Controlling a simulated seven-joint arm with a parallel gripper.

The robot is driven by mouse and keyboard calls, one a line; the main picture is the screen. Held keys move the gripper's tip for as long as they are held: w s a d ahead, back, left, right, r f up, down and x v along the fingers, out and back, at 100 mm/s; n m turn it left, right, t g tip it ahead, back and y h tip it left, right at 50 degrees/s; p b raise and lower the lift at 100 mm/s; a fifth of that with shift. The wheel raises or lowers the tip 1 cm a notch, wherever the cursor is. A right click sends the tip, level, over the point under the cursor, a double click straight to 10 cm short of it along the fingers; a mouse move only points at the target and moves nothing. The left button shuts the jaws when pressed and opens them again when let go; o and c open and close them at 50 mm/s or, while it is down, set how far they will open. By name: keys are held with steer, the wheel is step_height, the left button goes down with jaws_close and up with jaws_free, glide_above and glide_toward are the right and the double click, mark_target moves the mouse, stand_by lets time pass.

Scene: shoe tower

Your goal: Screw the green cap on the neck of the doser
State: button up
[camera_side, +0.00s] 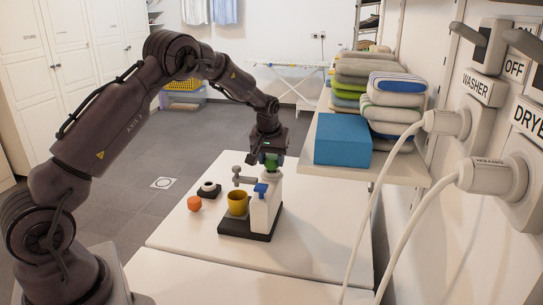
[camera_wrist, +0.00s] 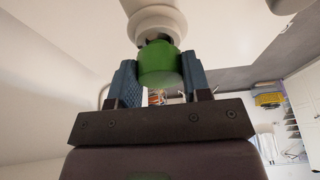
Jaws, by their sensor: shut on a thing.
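The doser (camera_side: 265,212) is a white bottle standing upright on a black base, with a blue part at its front. The green cap (camera_side: 271,161) is at the top of the doser, directly under my gripper (camera_side: 268,153). In the wrist view my gripper (camera_wrist: 160,85) is shut on the green cap (camera_wrist: 158,66), with a blue finger pad on each side. The cap meets the doser's white neck (camera_wrist: 154,22) and looks in line with it. The thread is hidden, so I cannot tell how far the cap is turned on.
A yellow cup (camera_side: 237,203) stands on the black base (camera_side: 243,229), under a grey arm (camera_side: 243,179). An orange object (camera_side: 194,203) and a black-and-white ring (camera_side: 208,189) lie left on the white table (camera_side: 180,235). A shelf with a blue box (camera_side: 342,139) and folded textiles is at right.

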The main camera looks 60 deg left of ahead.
steer(key=shift+f, duration=0.75)
steer(key=o, duration=1.1)
steer(key=v, duration=1.3)
steer(key=s+d+r+m+t+h, duration=0.1)
steer(key=s+d+r+m, duration=0.3)
steer(key=s+d, duration=0.6)
steer(key=s+d+r+m+t+h, duration=0.1)
steer(key=s+d+r+m, duration=0.3)
steer(key=s+d, duration=0.5)
steer(key=s+t, duration=0.1)
steer(key=s, duration=0.7)
steer(key=shift+s+d+r+m, duration=0.2)
steer(key=shift+s+d+m, duration=0.15)
steer(key=shift+s+m, duration=0.05)
